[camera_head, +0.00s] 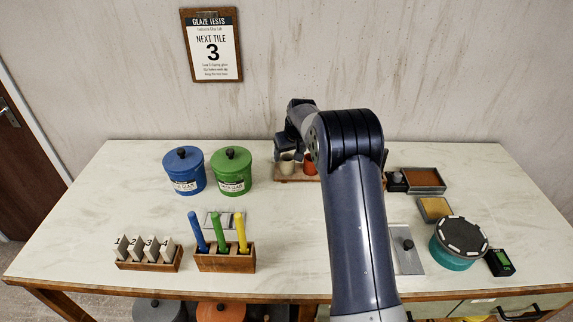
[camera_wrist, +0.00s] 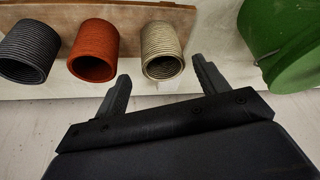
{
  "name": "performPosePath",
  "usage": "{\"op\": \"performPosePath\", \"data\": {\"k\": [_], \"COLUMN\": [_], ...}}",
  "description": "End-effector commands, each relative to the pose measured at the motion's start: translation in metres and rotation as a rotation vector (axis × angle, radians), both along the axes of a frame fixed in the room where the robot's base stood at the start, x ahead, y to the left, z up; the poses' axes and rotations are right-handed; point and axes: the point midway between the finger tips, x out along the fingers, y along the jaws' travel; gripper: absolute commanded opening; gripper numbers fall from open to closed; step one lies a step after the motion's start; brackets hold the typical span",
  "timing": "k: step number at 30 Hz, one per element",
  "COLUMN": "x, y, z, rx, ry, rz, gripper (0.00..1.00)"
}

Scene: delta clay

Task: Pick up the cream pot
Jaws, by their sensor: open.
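The cream pot (camera_head: 287,168) is a small ribbed pot on a wooden board (camera_head: 292,179) at the back of the table. In the wrist view the cream pot (camera_wrist: 161,42) is at top centre, with its open rim towards me. My gripper (camera_wrist: 161,68) is open and empty, its fingers at either side of the line to the pot. The rim lies roughly level with the fingertips, and no contact shows. In the head view my gripper (camera_head: 286,147) is just above and behind the pot, partly hidden by my arm.
A terracotta pot (camera_wrist: 95,50) and a dark grey pot (camera_wrist: 27,52) stand beside the cream one. A green lidded jar (camera_head: 231,171) is to its left, with a blue jar (camera_head: 185,172) beyond. My arm hides part of the board.

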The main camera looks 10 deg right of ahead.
Motion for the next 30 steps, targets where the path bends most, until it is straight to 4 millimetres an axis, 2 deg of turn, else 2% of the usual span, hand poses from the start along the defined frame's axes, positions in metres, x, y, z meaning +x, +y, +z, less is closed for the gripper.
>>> {"op": "performPosePath", "data": {"k": [12, 21, 30], "x": [0.016, 0.017, 0.017], "y": [0.008, 0.009, 0.008], "z": [-0.043, -0.048, -0.048], "rx": [0.0, 0.0, 0.0], "ry": [0.001, 0.0, 0.001], "rz": [0.0, 0.0, 0.0], "gripper": [0.69, 0.69, 0.45]}}
